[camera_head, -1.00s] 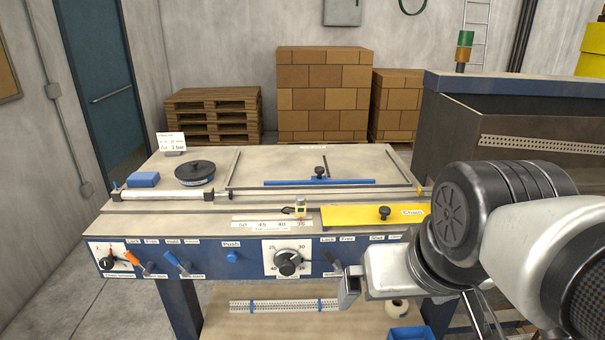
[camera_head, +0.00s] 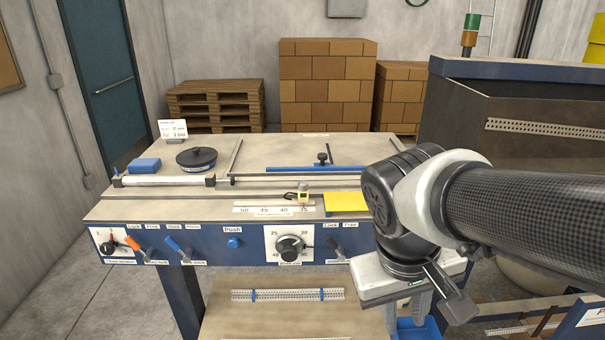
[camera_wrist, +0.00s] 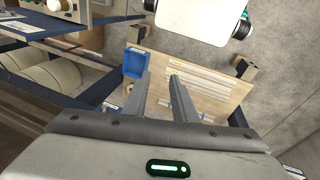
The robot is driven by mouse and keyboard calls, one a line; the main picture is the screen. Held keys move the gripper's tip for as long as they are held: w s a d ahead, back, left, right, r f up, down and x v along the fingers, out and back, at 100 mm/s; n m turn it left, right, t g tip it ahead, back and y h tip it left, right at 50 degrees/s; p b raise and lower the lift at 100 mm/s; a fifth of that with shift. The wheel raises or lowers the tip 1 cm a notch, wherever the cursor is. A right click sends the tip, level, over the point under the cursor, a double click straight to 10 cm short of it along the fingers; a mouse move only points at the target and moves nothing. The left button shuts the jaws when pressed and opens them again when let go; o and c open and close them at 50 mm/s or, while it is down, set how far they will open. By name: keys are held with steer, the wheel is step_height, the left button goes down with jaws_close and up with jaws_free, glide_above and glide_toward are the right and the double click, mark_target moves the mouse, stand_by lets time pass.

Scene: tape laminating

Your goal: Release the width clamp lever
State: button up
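The bench front panel carries several small levers, and their lower tags are too small to read. An orange lever (camera_head: 133,244) sits at the left under Lock and Free labels. A blue lever (camera_head: 174,246) stands right of it. A dark lever (camera_head: 336,249) right of the dial also has Lock and Free labels above it. I cannot tell which is the width clamp lever. My gripper (camera_wrist: 160,82) is open and empty in the wrist view, pointing down over the lower shelf. In the head view it hangs before the panel's right end, right of the levers, partly hidden by my wrist.
A dial (camera_head: 290,247) and a blue push knob (camera_head: 233,242) sit between the levers. A yellow plate (camera_head: 345,202) on the bench is partly hidden by my arm. A blue bin (camera_wrist: 138,63) is near my fingers in the wrist view. The space before the left panel is clear.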

steer(key=f+h, duration=0.1)
steer(key=d+f+n+g+h+b, duration=0.1)
steer(key=f, duration=0.1)
steer(key=w+f+h, duration=0.1)
steer(key=f, duration=0.1)
steer(key=shift+d+f+g+b, duration=0.15)
steer(key=shift+d+g+b, duration=0.15)
steer(key=shift+g+b, duration=0.1)
jaws_close()
steer(key=w+a+f+n+t+h+b, duration=0.25)
steer(key=w+f+n+h+b, duration=0.25)
steer(key=w+h, duration=0.3)
steer(key=w+a+f+n+t+y+b, duration=0.1)
steer(key=w+a+f+n+t, duration=0.1)
steer(key=a+t, duration=0.3)
steer(key=w+a+f+n+t+y+b, duration=0.1)
steer(key=w+a+f+n+t, duration=0.2)
steer(key=a, duration=0.4)
steer(key=w+a+f+n+t+b, duration=0.1)
steer(key=w+a+f+n+t, duration=0.1)
steer(key=a+n+t, duration=0.3)
steer(key=t, duration=0.3)
steer(key=shift+w+a+f+y, duration=0.15)
steer(key=shift+w+a+y, duration=0.2)
steer(key=shift+a+y, duration=0.05)
